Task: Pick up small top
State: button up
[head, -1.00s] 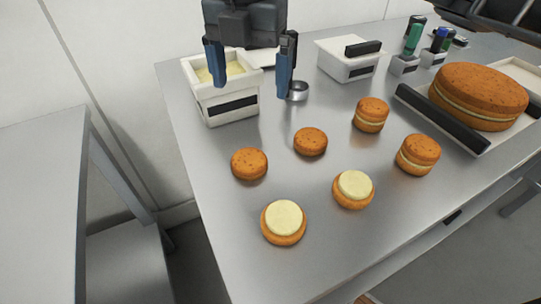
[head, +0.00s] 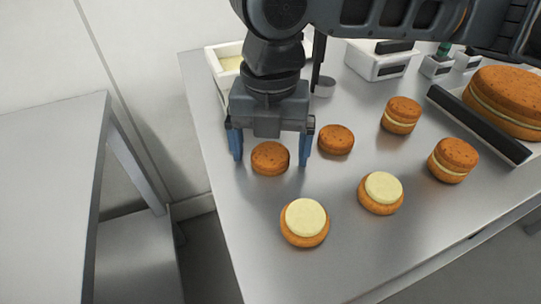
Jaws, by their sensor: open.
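Two plain brown round tops lie on the steel table. The left small top (head: 270,158) sits between the blue fingertips of my gripper (head: 270,156), which is open. A gap shows on each side of it. The other small top (head: 336,139) lies just right of my right finger. In front are two rounds with pale cream filling on top, a left one (head: 305,222) and a right one (head: 381,193). Two finished sandwiches stand to the right, one farther back (head: 401,115) and one nearer (head: 453,160).
A white tub of cream (head: 228,62) stands behind my gripper, partly hidden by my arm. A small metal cup (head: 324,87) and a white lidded box (head: 376,62) are at the back. A large filled cake (head: 506,103) sits on a tray at right. The front of the table (head: 270,275) is clear.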

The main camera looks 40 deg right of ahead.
jog(key=shift+f, duration=0.1)
jog(key=shift+c, duration=0.3)
jog(key=c, duration=0.8)
jog(key=shift+o, duration=0.2)
